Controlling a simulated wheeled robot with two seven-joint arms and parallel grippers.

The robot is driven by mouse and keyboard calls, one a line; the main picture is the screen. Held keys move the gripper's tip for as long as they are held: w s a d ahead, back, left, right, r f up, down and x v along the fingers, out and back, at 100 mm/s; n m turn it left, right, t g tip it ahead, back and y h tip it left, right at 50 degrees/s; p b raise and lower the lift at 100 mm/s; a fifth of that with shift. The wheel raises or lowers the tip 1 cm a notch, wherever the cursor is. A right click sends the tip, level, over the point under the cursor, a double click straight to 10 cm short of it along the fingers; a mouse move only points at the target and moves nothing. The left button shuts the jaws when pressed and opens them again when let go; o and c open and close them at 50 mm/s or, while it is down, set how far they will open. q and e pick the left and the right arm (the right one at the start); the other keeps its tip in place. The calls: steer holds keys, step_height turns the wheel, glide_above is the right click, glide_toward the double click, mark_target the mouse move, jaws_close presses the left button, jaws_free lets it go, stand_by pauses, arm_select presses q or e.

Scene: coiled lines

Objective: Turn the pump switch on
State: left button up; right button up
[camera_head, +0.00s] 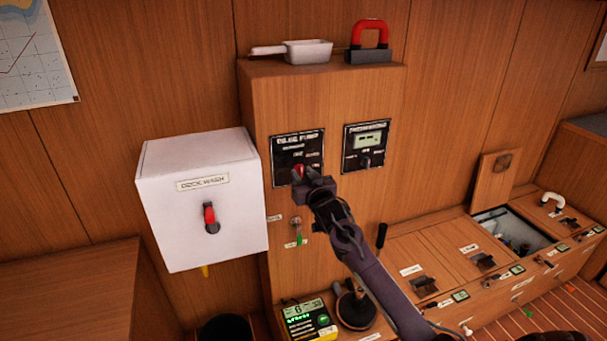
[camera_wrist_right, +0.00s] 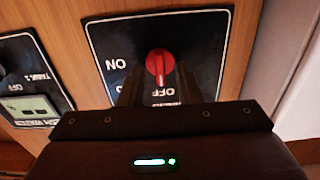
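The bilge pump panel (camera_head: 284,150) is a black plate on the front of the wooden cabinet. Its red rotary switch (camera_head: 298,172) is partly hidden by my right gripper (camera_head: 309,184). In the right wrist view the red switch (camera_wrist_right: 160,64) sits on the black panel (camera_wrist_right: 208,50). A pale line on its lower part points toward the OFF lettering; ON-like lettering is to its left. My left gripper is not in view.
A white deck wash box (camera_head: 160,160) with another red switch stands left of the cabinet. A second black panel (camera_head: 366,147) with a display is to the right. An open hatch (camera_head: 505,232) is at right.

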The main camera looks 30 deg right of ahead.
jaws_close()
stand_by(0.5)
steer(key=m, duration=0.3)
steer(key=shift+p, duration=0.4)
steer(key=m+p, duration=0.1)
steer(key=m, duration=0.2)
steer(key=shift+m, duration=0.3)
steer(key=m+p, duration=0.1)
steer(key=m, duration=0.5)
steer(key=shift+d, duration=0.1)
steer(key=shift+f+m+p, duration=0.2)
steer(key=shift+m+p, duration=0.5)
steer(key=shift+m, duration=1.9)
